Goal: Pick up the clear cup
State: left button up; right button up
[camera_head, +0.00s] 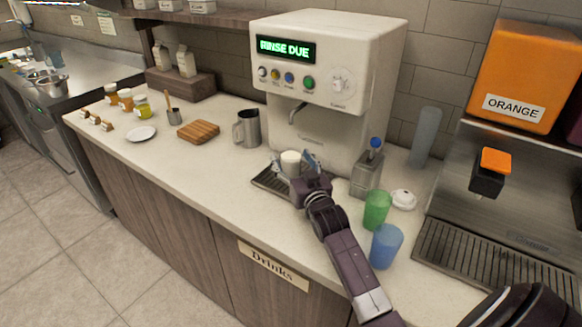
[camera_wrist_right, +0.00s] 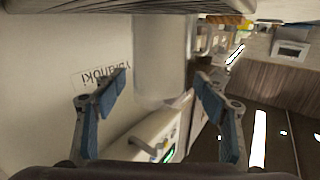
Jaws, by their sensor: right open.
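A pale, whitish cup (camera_head: 290,162) stands on the drip tray (camera_head: 268,182) under the drinks machine; I cannot tell whether it is the clear cup. My right gripper (camera_head: 293,164) is at this cup, coming from the front, and hides its lower part. In the right wrist view the open fingers of the right gripper (camera_wrist_right: 162,88) stand apart, with a pale, see-through-looking cup (camera_wrist_right: 160,55) in line between them. I cannot tell whether the fingers touch it. A grey translucent tall cup or stack (camera_head: 424,138) stands right of the machine. My left gripper is not in view.
The white machine (camera_head: 345,120) reads "RINSE DUE". A green cup (camera_head: 376,210) and a blue cup (camera_head: 386,246) stand close to my right arm. A metal pitcher (camera_head: 247,128) is left of the tray. The counter front near the board (camera_head: 198,131) is clear.

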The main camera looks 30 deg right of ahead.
jog(key=shift+w+d, duration=0.1)
jog(key=shift+w, duration=0.2)
jog(key=c, duration=1.4)
